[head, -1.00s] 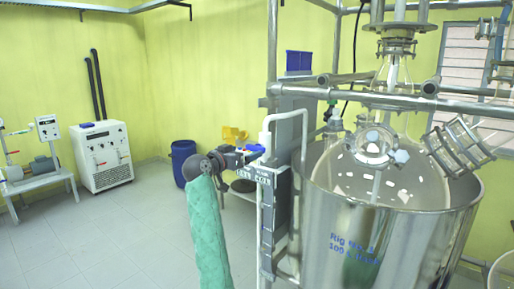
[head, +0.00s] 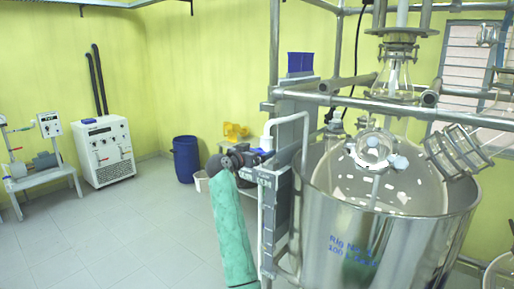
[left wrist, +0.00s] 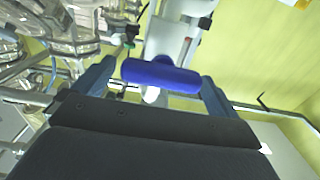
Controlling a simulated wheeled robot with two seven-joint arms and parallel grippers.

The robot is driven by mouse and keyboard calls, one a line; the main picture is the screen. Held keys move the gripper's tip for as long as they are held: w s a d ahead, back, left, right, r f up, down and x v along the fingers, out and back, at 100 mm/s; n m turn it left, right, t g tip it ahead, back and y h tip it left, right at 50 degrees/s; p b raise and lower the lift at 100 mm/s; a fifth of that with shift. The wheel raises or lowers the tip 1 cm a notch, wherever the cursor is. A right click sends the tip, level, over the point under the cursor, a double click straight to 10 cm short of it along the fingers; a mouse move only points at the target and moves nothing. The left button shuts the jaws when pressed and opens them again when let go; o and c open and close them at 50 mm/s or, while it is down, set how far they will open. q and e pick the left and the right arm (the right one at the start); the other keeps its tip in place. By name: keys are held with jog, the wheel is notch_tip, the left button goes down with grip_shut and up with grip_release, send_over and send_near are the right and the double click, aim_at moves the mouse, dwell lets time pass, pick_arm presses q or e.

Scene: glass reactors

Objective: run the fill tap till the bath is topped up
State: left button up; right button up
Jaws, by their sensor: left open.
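The bath (head: 385,235) is a large steel vessel with blue lettering, around a round glass reactor (head: 390,180); its water level is hard to make out. The fill tap's blue handle (left wrist: 160,75) shows in the left wrist view, in front of a white pipe; in the head view it is a small blue patch (head: 264,153), partly hidden by my gripper. My left gripper (head: 252,156) is open at the tap, left of the bath. In the wrist view its fingers stand either side of the handle; I cannot tell if they touch it. My right gripper is out of view.
Steel frame bars (head: 400,100) cross above the bath, and a white bent pipe (head: 305,135) stands beside it.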

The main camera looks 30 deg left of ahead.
pick_arm(q)
jog(key=shift+w, duration=0.1)
jog(key=c, duration=1)
jog(key=shift+a+f+n+b, duration=0.1)
jog(key=shift+f+n+b, duration=0.25)
jog(key=shift+b, duration=0.8)
jog(key=shift+r+n+b, duration=0.15)
jog(key=shift+n+b, duration=0.8)
jog(key=shift+a+n, duration=0.1)
jog(key=shift+n, duration=0.7)
jog(key=n, duration=0.5)
jog(key=shift+a, duration=0.2)
jog(key=shift+n, duration=0.9)
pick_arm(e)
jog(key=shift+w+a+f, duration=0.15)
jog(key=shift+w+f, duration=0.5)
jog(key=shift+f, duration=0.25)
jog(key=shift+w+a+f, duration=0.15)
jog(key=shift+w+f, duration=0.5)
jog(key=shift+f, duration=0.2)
pick_arm(q)
jog(key=shift+a+n, duration=0.1)
jog(key=shift+n, duration=0.2)
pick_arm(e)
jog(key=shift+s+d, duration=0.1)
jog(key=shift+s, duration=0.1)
